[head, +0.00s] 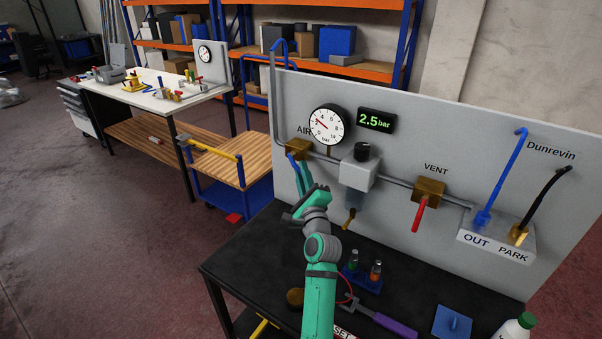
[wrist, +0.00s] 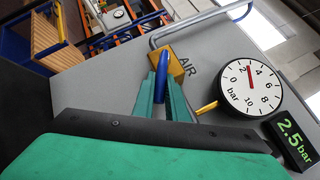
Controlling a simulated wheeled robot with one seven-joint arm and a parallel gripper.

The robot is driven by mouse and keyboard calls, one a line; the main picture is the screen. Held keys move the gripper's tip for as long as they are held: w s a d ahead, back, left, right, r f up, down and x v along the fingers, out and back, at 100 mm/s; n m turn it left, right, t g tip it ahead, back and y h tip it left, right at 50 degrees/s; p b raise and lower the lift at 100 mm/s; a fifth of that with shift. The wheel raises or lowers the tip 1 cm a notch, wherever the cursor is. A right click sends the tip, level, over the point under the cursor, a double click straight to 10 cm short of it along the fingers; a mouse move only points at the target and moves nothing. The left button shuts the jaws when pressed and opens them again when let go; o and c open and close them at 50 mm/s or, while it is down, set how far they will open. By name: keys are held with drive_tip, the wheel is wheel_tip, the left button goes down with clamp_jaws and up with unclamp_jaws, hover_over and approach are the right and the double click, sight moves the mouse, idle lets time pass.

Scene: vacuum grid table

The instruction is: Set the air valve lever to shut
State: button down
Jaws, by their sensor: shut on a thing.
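The air valve is a brass block (head: 299,149) under the word AIR at the left of the grey panel; it also shows in the wrist view (wrist: 178,62). Its blue lever (wrist: 162,68) stands out from the brass block. My gripper (wrist: 161,82) is shut on the blue lever, one teal finger on each side. In the head view my gripper (head: 302,170) reaches up to the valve and hides part of the lever. The lever's exact angle to the pipe is hard to tell. The display (head: 375,121) reads 2.5 bar.
The round gauge (head: 329,125) sits just right of the valve, with the regulator (head: 359,170) beyond. The red vent lever (head: 420,215) hangs further right. A blue hose (head: 505,175) enters the OUT port. Small items stand on the black bench (head: 250,250) below.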

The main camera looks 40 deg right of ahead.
drive_tip(key=c, duration=1.8)
unclamp_jaws()
drive_tip(key=shift+o, duration=0.2)
drive_tip(key=v, duration=1)
drive_tip(key=shift+s+a, duration=0.25)
drive_tip(key=shift+s, duration=0.1)
drive_tip(key=shift+f, duration=0.1)
